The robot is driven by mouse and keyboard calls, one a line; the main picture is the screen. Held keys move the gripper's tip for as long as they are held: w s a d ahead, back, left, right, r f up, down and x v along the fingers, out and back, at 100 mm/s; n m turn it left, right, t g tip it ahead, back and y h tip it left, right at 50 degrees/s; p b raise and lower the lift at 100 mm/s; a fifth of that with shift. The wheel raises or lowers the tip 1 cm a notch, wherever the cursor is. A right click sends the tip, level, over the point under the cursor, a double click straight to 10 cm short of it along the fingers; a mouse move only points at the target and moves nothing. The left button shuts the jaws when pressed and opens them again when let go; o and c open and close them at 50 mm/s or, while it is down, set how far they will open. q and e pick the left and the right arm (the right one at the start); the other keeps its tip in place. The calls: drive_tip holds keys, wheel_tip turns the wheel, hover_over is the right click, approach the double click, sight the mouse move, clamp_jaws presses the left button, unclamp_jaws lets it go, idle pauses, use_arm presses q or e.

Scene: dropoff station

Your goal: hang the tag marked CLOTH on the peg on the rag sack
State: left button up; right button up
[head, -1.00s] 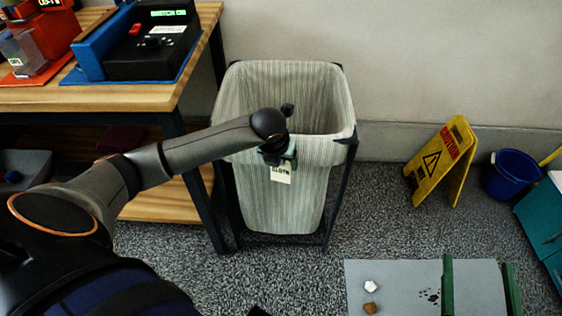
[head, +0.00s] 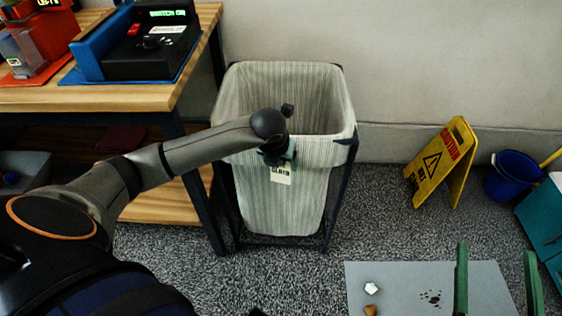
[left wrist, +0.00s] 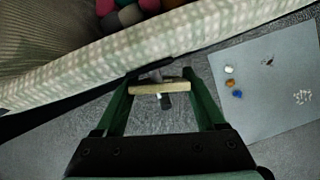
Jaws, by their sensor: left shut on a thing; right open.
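The rag sack (head: 282,205), pale and striped, hangs open in a dark frame. The cream CLOTH tag (head: 281,175) is upright against its front, below the rim. My left gripper (head: 287,152) is at the sack's front, shut on the tag. In the left wrist view the tag (left wrist: 148,89) is seen edge-on between the green fingers of my left gripper (left wrist: 160,92). A small grey and dark piece, possibly the peg, shows at the tag's middle; I cannot tell whether it passes through the tag. My right gripper (head: 497,265) is open and empty, over the grey mat.
A grey mat (head: 400,295) with small lumps and dark spots lies on the floor at lower right. A yellow caution sign (head: 440,165) and blue bucket (head: 512,175) stand behind it. A wooden bench (head: 120,98) with a blue-and-black device (head: 150,45) is at left.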

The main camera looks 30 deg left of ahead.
drive_tip(key=shift+f, duration=0.15)
use_arm(q)
drive_tip(key=o, duration=1.3)
use_arm(e)
drive_tip(key=shift+f, duration=0.15)
